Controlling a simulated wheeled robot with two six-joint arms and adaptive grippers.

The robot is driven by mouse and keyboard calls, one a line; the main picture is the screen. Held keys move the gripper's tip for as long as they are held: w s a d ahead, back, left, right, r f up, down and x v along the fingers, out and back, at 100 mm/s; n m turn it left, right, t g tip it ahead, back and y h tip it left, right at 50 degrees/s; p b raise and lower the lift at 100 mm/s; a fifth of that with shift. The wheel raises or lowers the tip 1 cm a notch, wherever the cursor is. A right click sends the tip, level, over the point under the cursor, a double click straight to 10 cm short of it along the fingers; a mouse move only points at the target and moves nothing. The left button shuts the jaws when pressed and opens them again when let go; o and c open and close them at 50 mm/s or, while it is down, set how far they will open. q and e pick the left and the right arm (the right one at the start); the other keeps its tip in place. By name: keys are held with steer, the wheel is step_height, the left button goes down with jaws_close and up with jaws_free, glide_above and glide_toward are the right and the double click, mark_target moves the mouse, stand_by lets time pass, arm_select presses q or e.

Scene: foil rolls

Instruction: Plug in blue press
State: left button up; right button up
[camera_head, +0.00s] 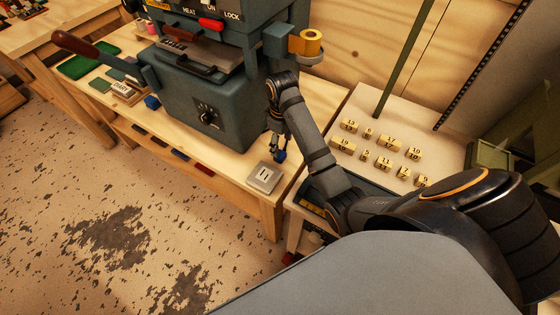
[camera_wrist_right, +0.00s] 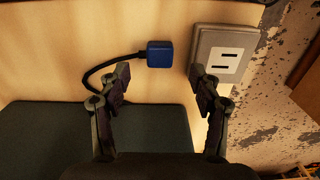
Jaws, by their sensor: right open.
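The blue-grey press (camera_head: 195,98) stands on the wooden bench, with a dial on its front. Its blue plug (camera_wrist_right: 160,54) lies on the wood in the right wrist view, with a black cord running left from it. The plug also shows just below my right gripper in the head view (camera_head: 281,156). A grey socket (camera_wrist_right: 222,55) with two slots is right of the plug, apart from it. The socket also shows near the bench's front corner (camera_head: 265,177). My right gripper (camera_wrist_right: 158,78) is open and empty, its fingertips on either side of and short of the plug. My left gripper is not in view.
A side table (camera_head: 350,102) with several small numbered blocks is right of the bench. A yellow roll (camera_head: 308,43) sits on the press's right side. A small blue block (camera_head: 152,102) and a green tray (camera_head: 82,67) are to the left.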

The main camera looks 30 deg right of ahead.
mark_target(280, 154)
steer(key=shift+f, duration=0.5)
steer(key=shift+a+r, duration=0.1)
steer(key=shift+r, duration=0.05)
steer(key=shift+f, duration=0.2)
steer(key=f+b, duration=0.2)
steer(key=b, duration=0.1)
steer(key=f+b, duration=0.1)
steer(key=shift+w+a+f, duration=0.1)
steer(key=shift+w+f, duration=0.15)
steer(key=shift+f, duration=0.7)
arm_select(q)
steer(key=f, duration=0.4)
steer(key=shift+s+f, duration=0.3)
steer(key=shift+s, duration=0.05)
arm_select(e)
steer(key=shift+r, duration=0.1)
steer(key=c, duration=1.2)
